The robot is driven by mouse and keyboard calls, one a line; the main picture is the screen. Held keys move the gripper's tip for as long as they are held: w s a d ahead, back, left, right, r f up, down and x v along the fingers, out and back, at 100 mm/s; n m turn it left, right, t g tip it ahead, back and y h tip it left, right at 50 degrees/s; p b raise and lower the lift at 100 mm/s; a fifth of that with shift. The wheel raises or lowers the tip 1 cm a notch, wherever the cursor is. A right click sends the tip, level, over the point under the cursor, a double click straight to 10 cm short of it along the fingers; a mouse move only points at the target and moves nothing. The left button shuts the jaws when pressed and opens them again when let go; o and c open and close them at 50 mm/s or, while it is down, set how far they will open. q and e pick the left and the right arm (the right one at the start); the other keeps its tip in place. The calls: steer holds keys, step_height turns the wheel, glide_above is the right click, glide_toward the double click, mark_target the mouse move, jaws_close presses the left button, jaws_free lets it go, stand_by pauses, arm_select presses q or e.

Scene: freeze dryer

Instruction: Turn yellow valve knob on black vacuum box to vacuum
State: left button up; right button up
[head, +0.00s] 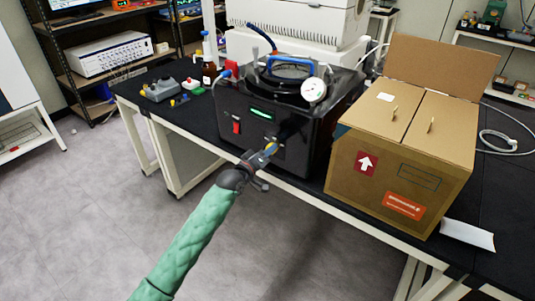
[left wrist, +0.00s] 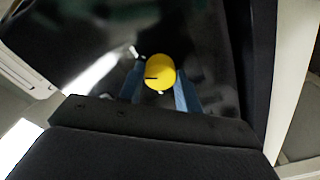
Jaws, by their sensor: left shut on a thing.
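The black vacuum box (head: 232,108) stands on the dark table, with a round gauge (head: 314,90) and a blue handle on top and a red switch (head: 236,127) on its front. The yellow valve knob (head: 270,148) is low on its front face. My left gripper (head: 267,152) is at the front face, shut on the knob. In the left wrist view the round yellow knob (left wrist: 160,72) sits between the two bluish fingers (left wrist: 160,88). A short dark mark shows on the knob. The lettering around it is too blurred to read. My right gripper is in neither view.
A cardboard box (head: 350,195) with an open flap stands right of the vacuum box, near the table's front edge. A large white machine (head: 295,25) stands behind. The floor in front is clear.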

arm_select(q)
steer(key=m, duration=0.5)
steer(key=shift+f+m+b, duration=0.2)
steer(key=shift+m+b, duration=0.1)
steer(key=shift+m, duration=0.1)
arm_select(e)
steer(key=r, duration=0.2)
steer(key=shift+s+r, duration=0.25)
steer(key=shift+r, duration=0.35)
arm_select(q)
steer(key=o, duration=0.8)
steer(key=shift+o, duration=1)
steer(key=shift+r, duration=0.1)
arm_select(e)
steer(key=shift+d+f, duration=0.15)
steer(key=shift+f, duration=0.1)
